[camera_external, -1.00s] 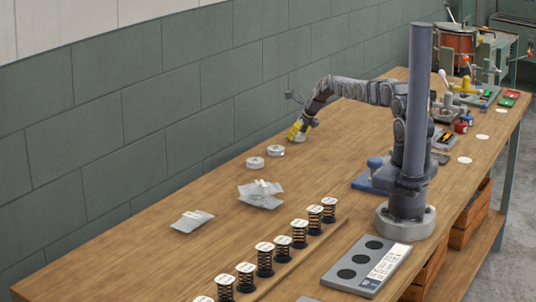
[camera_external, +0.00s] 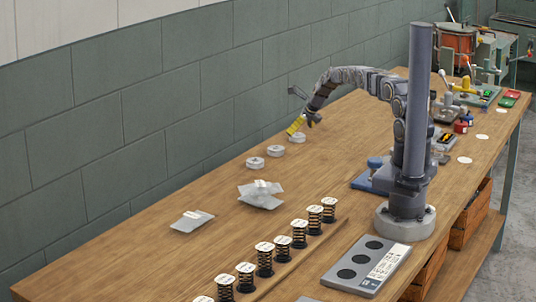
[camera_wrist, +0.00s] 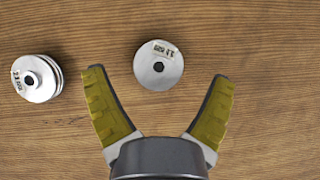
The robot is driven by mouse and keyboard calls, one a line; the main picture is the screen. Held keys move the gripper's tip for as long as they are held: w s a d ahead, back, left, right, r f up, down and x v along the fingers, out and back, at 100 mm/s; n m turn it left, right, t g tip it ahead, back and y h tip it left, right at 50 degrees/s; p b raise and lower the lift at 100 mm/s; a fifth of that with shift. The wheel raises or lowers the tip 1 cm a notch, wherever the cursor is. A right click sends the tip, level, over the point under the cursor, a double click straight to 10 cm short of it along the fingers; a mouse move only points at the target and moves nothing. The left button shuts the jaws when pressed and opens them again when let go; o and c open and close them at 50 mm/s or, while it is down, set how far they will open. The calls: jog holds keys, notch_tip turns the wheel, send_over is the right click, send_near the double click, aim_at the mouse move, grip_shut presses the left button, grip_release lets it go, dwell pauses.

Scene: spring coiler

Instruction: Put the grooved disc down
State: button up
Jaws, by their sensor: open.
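Several grooved metal discs stand in a row on the wooden bench near the wall. One disc (camera_wrist: 158,65) with a paper label and a centre hole lies just ahead of my gripper (camera_wrist: 160,95) in the wrist view, between the lines of the spread fingers and apart from them. The same disc shows below my gripper (camera_external: 294,126) in the external view, at the far end of the row (camera_external: 297,138). My gripper is open, empty and raised above the bench. A second grooved disc (camera_wrist: 36,78) lies to the left in the wrist view.
Two more discs (camera_external: 275,150) (camera_external: 255,162) stand nearer the camera. Labelled springs (camera_external: 299,234) line a strip, beside a grey plate with holes (camera_external: 366,267). Bench around the row is clear.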

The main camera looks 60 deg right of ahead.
jog(key=v, duration=1)
jog(key=s+a+r+n+g+y, duration=0.1)
jog(key=s+a+r+n, duration=0.1)
jog(key=a+r+n, duration=0.55)
jog(key=s+a+r+n+g+y, duration=0.1)
jog(key=s+a+r+n, duration=0.2)
jog(key=a, duration=0.8)
jog(key=s+a+r+n+g+y, duration=0.1)
jog(key=a+r+n, duration=0.4)
jog(key=a+n, duration=0.3)
jog(key=s+a+r+n+g, duration=0.1)
jog(key=s+a+r+n, duration=0.2)
jog(key=s+a+n, duration=0.35)
jog(key=s+a+n+g+h, duration=0.1)
jog(key=s+n, duration=0.5)
jog(key=s, duration=0.6)
jog(key=s+a+n+g+h, duration=0.1)
jog(key=s+a+n, duration=0.4)
jog(key=s, duration=0.8)
jog(key=shift+s+r+n+g, duration=0.25)
jog(key=shift+r+n+g, duration=0.25)
jog(key=shift+n+g, duration=0.4)
jog(key=shift+a, duration=0.1)
